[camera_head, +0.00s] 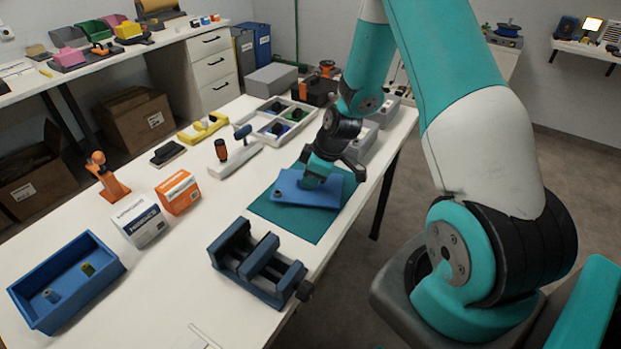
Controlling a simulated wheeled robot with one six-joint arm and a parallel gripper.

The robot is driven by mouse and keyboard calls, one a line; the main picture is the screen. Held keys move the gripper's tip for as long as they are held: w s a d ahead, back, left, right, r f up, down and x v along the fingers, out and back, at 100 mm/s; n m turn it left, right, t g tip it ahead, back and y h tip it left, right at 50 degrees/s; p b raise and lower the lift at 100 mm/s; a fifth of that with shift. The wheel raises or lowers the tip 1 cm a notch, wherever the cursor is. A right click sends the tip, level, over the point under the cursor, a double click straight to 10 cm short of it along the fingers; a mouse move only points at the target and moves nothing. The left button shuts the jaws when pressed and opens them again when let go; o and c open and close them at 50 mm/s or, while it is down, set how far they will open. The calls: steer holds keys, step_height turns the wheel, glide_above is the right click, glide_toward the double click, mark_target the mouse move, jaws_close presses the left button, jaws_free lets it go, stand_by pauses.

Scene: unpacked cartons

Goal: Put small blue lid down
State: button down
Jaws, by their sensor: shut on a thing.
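The small blue lid (297,191) is a flat blue panel over the dark green mat (311,226) near the table's right edge. Part of the lid is hidden behind the gripper.
A dark blue vise (258,262) stands just in front of the mat. An open blue bin (66,280), a white carton (137,220) and an orange carton (178,192) stand to the left. A compartment tray (277,119) and a tool holder (235,158) are behind.

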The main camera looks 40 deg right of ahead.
steer(key=shift+f, duration=0.25)
steer(key=shift+f, duration=0.1)
steer(key=c, duration=1.1)
jaws_free()
